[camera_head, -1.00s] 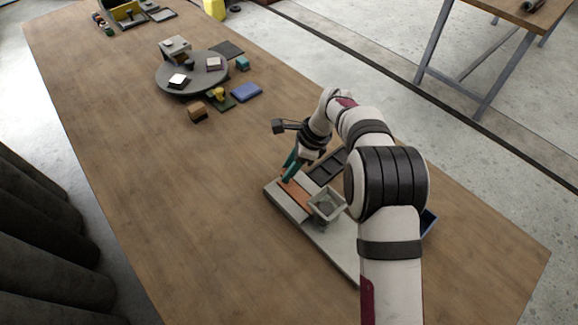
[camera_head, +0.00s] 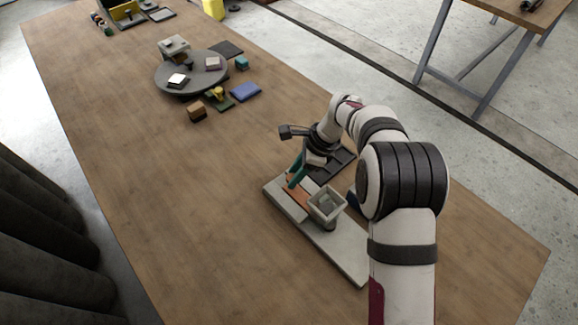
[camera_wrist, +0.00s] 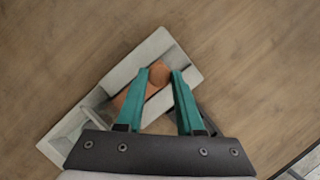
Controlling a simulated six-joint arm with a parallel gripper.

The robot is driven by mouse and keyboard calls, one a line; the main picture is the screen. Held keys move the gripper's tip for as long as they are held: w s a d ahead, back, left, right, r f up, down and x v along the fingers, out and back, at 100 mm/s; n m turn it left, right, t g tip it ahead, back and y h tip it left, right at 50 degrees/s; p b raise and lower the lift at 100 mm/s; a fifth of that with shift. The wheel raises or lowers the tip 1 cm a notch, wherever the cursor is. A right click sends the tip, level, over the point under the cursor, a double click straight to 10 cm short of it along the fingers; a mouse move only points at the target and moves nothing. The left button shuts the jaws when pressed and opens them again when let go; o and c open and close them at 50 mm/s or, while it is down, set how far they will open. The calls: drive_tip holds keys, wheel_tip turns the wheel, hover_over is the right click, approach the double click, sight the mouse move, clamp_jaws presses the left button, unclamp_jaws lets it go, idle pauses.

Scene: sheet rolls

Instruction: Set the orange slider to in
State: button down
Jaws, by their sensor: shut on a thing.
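The orange slider (camera_head: 299,195) lies in a channel of a pale grey base plate (camera_head: 338,251), beside a square grey open box (camera_head: 327,203). In the wrist view the slider has a round orange knob (camera_wrist: 160,74) and an orange strip (camera_wrist: 119,101) running toward the box. My gripper (camera_head: 291,185) has teal fingers and reaches down to the slider's end away from the box. In the wrist view my gripper (camera_wrist: 160,77) is shut on the knob, one finger on each side. The knob is hidden by the fingers in the head view.
A dark tray (camera_head: 330,165) lies just behind the base plate. A round grey turntable (camera_head: 192,75) with small items stands at the far left, with a brown block (camera_head: 197,112) and a blue pad (camera_head: 246,92) nearby. The table left of the plate is clear.

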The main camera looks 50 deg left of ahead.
drive_tip(key=shift+d, duration=0.7)
drive_tip(key=c, duration=0.5)
unclamp_jaws()
drive_tip(key=shift+c, duration=0.2)
drive_tip(key=v, duration=1.5)
drive_tip(key=shift+r, duration=0.4)
drive_tip(key=shift+c, duration=0.2)
